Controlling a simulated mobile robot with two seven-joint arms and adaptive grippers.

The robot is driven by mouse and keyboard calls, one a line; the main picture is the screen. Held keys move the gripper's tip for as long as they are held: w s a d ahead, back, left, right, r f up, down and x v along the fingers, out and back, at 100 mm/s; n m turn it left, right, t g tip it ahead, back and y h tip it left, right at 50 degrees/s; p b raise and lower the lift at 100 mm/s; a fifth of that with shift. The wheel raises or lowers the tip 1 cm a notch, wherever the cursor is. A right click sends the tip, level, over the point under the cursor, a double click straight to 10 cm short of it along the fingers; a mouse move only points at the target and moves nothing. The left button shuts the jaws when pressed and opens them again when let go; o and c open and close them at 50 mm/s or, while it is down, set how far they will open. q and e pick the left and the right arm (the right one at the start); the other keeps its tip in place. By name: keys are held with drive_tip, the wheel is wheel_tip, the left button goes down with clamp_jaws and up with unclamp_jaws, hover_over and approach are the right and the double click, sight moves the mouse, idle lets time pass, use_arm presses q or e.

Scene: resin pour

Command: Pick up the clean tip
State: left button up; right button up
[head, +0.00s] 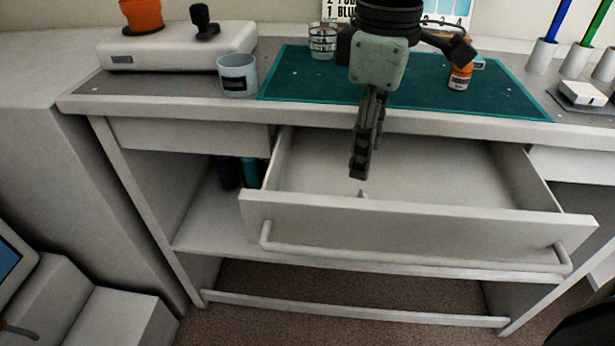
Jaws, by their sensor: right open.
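A small pale pointed piece (362,193), which looks like the tip, shows in the open drawer (420,222) just behind its front panel. Its lower part is hidden by the panel. My right gripper (361,168) points down into the drawer, its fingers seen nearly edge-on. The fingertips appear just above and behind the tip, apart from it in the picture; the exact gap is hard to judge. The gripper is open and I see nothing held in it. My left gripper is not in view.
The teal mat (310,80) lies on the worktop behind the drawer. A clear cup (238,76), an orange bottle (460,77) and a white machine (165,50) stand there. White holders with coloured sticks (541,55) are at right. The rest of the drawer looks empty.

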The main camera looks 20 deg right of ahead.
drive_tip(key=shift+a+f, duration=0.15)
drive_tip(key=shift+f, duration=0.05)
drive_tip(key=f, duration=0.2)
drive_tip(key=f+b, duration=0.1)
drive_tip(key=f, duration=0.3)
drive_tip(key=shift+s+f+b, duration=0.2)
drive_tip(key=shift+s+b, duration=0.1)
drive_tip(key=shift+s, duration=0.1)
drive_tip(key=shift+f, duration=0.5)
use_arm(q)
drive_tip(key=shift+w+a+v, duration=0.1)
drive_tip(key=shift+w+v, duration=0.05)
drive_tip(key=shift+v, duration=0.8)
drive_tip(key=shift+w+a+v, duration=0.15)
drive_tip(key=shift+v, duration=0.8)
use_arm(e)
drive_tip(key=shift+w, duration=0.1)
drive_tip(key=c, duration=0.8)
